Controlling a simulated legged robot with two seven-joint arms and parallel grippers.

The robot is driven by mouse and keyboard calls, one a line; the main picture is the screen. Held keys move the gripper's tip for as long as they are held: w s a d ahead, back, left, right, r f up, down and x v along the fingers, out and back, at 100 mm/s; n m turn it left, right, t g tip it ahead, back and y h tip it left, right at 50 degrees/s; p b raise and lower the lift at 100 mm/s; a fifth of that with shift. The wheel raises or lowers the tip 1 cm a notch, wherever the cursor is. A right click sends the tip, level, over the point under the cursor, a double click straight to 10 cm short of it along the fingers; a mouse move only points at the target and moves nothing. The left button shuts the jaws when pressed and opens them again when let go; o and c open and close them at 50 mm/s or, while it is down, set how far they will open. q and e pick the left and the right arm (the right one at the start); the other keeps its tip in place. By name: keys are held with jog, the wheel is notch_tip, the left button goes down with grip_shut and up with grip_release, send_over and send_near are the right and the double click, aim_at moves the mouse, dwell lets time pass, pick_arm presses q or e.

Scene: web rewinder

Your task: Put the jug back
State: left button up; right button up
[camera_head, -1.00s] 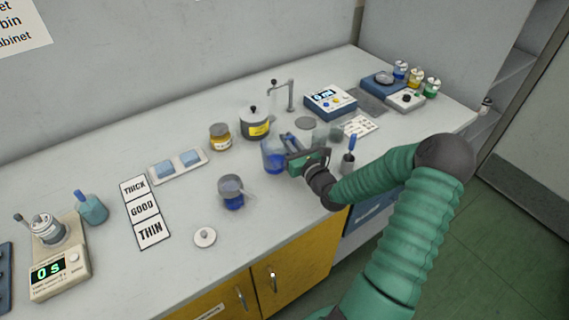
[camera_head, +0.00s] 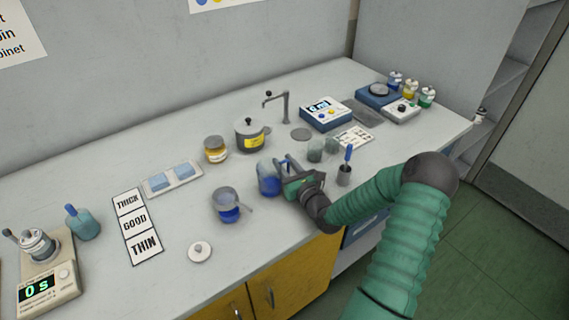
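The jug (camera_head: 267,179) is clear with blue liquid in it, near the middle of the bench. My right gripper (camera_head: 286,176) comes in from the right and is shut on the jug's right side, where the fingers partly hide it. The jug looks close to upright; I cannot tell whether its base touches the bench. My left gripper is not in view.
A cup with blue liquid (camera_head: 228,207) stands left of the jug, with a white lid (camera_head: 200,252) in front. Behind are an amber jar (camera_head: 215,150) and a lidded pot (camera_head: 250,134). Clear beakers (camera_head: 316,150) and a grey holder (camera_head: 344,175) stand to the right.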

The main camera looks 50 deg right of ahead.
jog(key=shift+r, duration=0.1)
jog(key=p+v, duration=0.1)
jog(key=v, duration=1.1)
jog(key=shift+p, duration=0.3)
